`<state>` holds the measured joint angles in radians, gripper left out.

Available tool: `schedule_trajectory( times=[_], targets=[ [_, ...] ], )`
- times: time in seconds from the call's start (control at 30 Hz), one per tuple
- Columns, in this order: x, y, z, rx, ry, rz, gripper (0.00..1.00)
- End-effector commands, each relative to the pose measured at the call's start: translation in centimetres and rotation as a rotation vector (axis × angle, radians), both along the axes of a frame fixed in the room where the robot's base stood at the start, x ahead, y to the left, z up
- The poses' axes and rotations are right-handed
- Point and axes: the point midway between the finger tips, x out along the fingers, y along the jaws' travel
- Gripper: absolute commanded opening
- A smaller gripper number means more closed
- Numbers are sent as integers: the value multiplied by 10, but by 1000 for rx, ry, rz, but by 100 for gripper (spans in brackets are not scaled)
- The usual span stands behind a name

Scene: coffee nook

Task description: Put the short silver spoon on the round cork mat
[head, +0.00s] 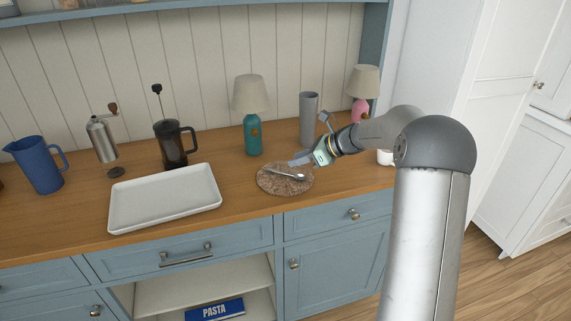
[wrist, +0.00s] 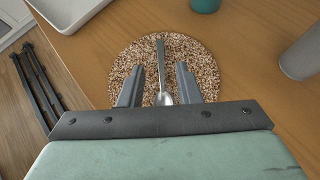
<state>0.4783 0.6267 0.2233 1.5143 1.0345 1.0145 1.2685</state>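The short silver spoon (head: 287,175) appears to lie on the round cork mat (head: 266,184), within its edge. In the wrist view the spoon (wrist: 161,58) points its handle away from me and its bowl towards my gripper, and the mat (wrist: 125,65) spreads around it. My gripper (wrist: 158,84) is open, with one finger on each side of the spoon and a visible gap to both. In the head view my gripper (head: 299,160) is low over the mat's back right part. The base of the bowl is partly hidden by the gripper body.
A white tray (head: 125,215) lies left of the mat. A teal lamp (head: 253,136) and a grey cylinder (head: 308,118) stand behind it. A pink lamp (head: 360,108) and a white cup (head: 384,158) are near my arm. A French press (head: 171,148), grinder (head: 102,140) and blue pitcher (head: 38,168) stand left.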

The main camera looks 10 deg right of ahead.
Motion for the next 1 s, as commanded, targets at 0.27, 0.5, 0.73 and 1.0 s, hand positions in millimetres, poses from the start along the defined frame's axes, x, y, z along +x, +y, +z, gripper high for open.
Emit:
schedule_trajectory(
  times=[0.27, 0.5, 0.73, 1.0],
  targets=[
    [-16, -25, 20, 0, 0, 0, 31],
    [-25, -21, 22, -31, -8, 32, 31],
    [-138, 49, 18, -461, -163, 521, 31],
    [-337, 65, -10, -943, -468, 1467, 31]
  ],
)
